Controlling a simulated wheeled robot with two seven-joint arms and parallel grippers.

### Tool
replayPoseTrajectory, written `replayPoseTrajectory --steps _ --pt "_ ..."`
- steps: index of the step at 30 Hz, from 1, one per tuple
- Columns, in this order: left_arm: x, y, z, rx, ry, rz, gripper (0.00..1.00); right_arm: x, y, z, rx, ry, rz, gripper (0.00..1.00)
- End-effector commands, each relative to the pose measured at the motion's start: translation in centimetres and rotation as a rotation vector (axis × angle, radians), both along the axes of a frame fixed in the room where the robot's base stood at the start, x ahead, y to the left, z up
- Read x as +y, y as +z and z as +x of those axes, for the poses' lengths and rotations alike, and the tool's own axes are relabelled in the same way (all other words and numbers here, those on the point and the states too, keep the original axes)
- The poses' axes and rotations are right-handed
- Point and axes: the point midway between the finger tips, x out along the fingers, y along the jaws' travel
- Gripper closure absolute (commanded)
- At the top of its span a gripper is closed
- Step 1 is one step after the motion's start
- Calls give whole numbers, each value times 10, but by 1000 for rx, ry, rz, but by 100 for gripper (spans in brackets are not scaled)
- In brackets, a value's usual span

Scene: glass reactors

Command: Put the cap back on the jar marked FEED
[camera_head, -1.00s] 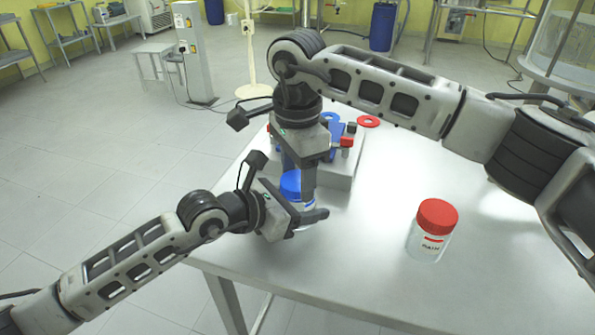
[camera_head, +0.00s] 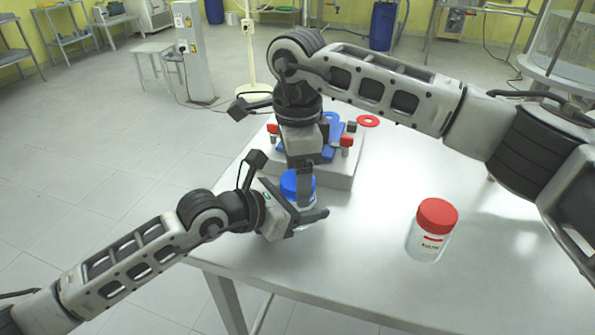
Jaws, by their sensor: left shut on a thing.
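A jar with a blue cap (camera_head: 291,184) stands near the table's left edge. My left gripper (camera_head: 308,219) is shut on this jar from the left and hides most of its body and any label. The blue cap sits at the jar's top; I cannot tell whether it is seated. My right gripper (camera_head: 304,188) points down from above at the blue cap. Its fingers overlap the cap in the picture, and whether they grip it is not clear. A second clear jar with a red cap (camera_head: 437,214) stands upright at the right; its label is too small to read.
A grey block (camera_head: 343,176) with blue and red parts stands behind the grippers. A red ring (camera_head: 368,121) lies near the table's back edge. The white table (camera_head: 375,240) is clear between the two jars and to the right.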

Motion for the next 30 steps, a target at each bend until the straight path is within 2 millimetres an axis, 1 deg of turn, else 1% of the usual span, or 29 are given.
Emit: replayPoseTrajectory --steps 5,10,13,18,19,20,21,22,30 --pt "0 0 0 0 1 0 100 0 17 1 -3 0 1 26" --pt "0 0 0 0 1 0 100 0 40 1 -3 0 1 26" --pt "0 0 0 0 1 0 100 0 44 0 -1 0 0 26" --pt "0 0 0 0 0 0 100 0 44 0 0 1 1 26" --pt "0 0 0 0 0 0 100 0 44 0 0 1 0 23" --pt "0 0 0 0 0 0 100 0 44 0 0 1 0 15" --pt "0 0 0 0 0 0 100 0 44 0 0 1 0 4" --pt "0 0 0 0 0 0 100 0 44 0 0 1 0 1" --pt "0 0 0 0 0 0 100 0 45 0 -1 1 0 1"
